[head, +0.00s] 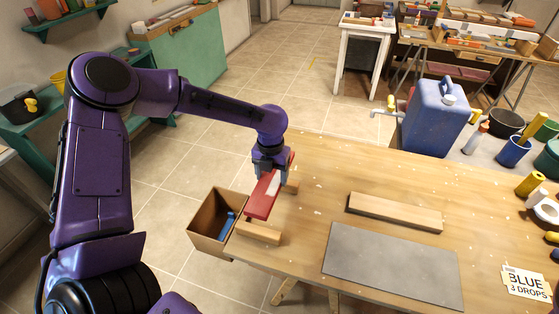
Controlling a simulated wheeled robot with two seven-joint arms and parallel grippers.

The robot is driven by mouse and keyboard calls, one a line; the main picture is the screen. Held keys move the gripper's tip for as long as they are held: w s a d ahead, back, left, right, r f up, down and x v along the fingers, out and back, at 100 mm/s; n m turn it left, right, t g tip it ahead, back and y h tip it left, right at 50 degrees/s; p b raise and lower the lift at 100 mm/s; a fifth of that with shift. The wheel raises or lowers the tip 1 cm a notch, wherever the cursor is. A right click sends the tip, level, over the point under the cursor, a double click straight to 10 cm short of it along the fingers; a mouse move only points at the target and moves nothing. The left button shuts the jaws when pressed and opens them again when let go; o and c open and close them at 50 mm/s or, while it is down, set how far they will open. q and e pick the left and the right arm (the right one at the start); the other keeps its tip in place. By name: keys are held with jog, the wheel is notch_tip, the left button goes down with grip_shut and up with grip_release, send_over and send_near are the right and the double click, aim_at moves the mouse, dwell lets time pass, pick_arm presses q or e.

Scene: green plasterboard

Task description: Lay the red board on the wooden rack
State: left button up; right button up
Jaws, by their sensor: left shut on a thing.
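My left gripper (270,170) reaches down at the left end of the wooden table and is shut on the red board (261,202). The board is narrow in this view and has a pale patch near the fingers. Pale wooden bars, which look like the wooden rack (259,233), show at the board's near end and just beyond its right side. The board lies over or just above the rack; I cannot tell whether they touch. My right gripper is not in view.
An open brown box (204,235) with a blue item inside is at the table's left end. A wooden block (394,212) and a grey mat (390,266) lie on the table (330,170). A blue jug (435,115) stands behind. A "BLUE 3 DROPS" card (526,283) lies right.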

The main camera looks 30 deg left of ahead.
aim_at(265, 184)
pick_arm(q)
jog(key=shift+s+r, duration=0.1)
jog(key=shift+s, duration=0.2)
jog(key=shift+s+a+r+p, duration=0.1)
jog(key=shift+s+r+p, duration=0.25)
jog(key=shift+s, duration=0.3)
jog(key=shift+s+a+r+p, duration=0.1)
jog(key=shift+s+r+p, duration=0.05)
jog(key=shift+s+r, duration=0.4)
jog(key=f+b, duration=0.1)
jog(key=f, duration=0.2)
jog(key=f+b, duration=0.2)
jog(key=w+f+b, duration=0.1)
jog(key=f, duration=0.2)
jog(key=shift+d+f+b, duration=0.1)
jog(key=shift+f+b, duration=0.2)
jog(key=shift+b, duration=0.05)
jog(key=shift+f, duration=0.15)
jog(key=shift+w+f, duration=0.2)
jog(key=shift+w, duration=0.1)
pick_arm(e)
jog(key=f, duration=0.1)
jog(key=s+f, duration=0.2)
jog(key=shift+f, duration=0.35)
pick_arm(q)
jog(key=shift+s+r, duration=0.1)
jog(key=shift+s, duration=0.1)
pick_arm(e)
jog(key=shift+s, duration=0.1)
